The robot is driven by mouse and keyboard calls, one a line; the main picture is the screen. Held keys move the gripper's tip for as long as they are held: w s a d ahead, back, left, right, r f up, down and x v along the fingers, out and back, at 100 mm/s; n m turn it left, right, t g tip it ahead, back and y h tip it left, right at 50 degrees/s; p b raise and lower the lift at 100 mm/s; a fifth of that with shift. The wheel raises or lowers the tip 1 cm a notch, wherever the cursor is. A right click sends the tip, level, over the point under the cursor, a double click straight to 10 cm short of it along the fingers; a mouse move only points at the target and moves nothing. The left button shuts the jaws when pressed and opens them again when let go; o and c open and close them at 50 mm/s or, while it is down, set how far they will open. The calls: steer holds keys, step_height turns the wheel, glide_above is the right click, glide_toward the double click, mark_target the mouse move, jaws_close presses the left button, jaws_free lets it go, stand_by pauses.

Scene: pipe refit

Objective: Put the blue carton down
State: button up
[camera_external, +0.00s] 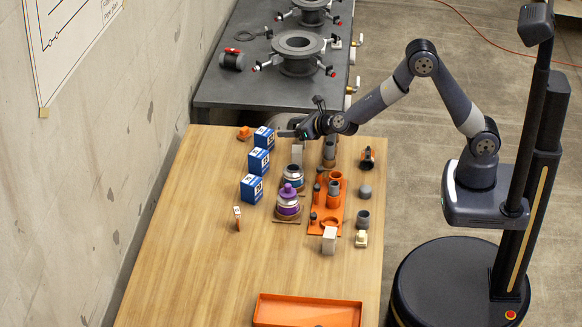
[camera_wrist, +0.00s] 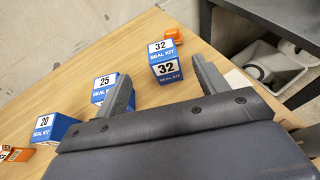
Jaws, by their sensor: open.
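Three blue-and-white cartons stand upright in a row on the table's left side: the far carton (camera_external: 264,138), the middle carton (camera_external: 258,161) and the near carton (camera_external: 251,188). In the wrist view they read seal kit 32 (camera_wrist: 167,67), seal kit 25 (camera_wrist: 102,84) and seal kit 20 (camera_wrist: 42,130). My gripper (camera_external: 284,130) is open and empty, low over the table just right of the far carton. In the wrist view my fingertips (camera_wrist: 158,68) are spread, with carton 32 ahead, roughly between them. Contact cannot be told.
The wooden table (camera_external: 185,270) is clear at front left. An orange tray (camera_external: 285,312) lies in front; a grey bench (camera_external: 240,92) stands behind.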

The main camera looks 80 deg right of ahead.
steer(key=shift+v, duration=1.1)
stand_by(1.1)
